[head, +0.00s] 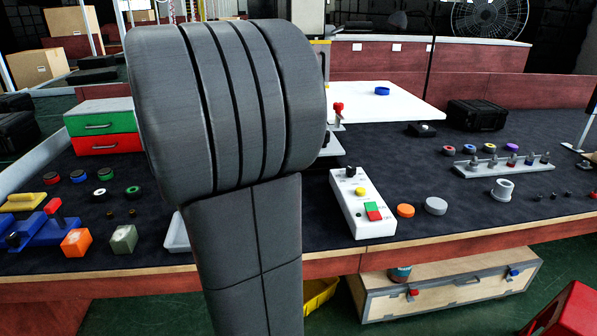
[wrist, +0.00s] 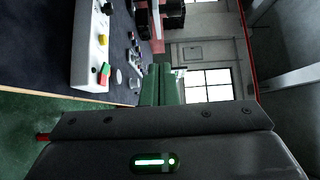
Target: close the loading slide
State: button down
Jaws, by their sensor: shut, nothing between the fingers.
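I cannot make out a loading slide for certain in either view. In the head view my own arm covers the middle of the bench and hides what stands behind it. A red-knobbed lever (head: 338,108) shows just right of my arm, at the edge of a mostly hidden machine (head: 320,60). My gripper (wrist: 157,72) shows in the wrist view, with its green fingers together and nothing between them. It is apart from the bench, and the head view does not show it.
A white control box (head: 349,190) with coloured buttons stands on the dark bench (head: 280,262), and also shows in the wrist view (wrist: 88,58). A red and green drawer unit (head: 103,121) and a blue fixture (head: 45,232) stand left. A wooden case (head: 450,285) lies below.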

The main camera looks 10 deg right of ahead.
jog(key=w+a+x, duration=0.2)
jog(key=x, duration=1)
jog(key=shift+p, duration=0.3)
jog(key=shift+w+d, duration=0.1)
jog(key=shift+w, duration=0.05)
jog(key=w, duration=0.4)
jog(key=shift+w, duration=0.2)
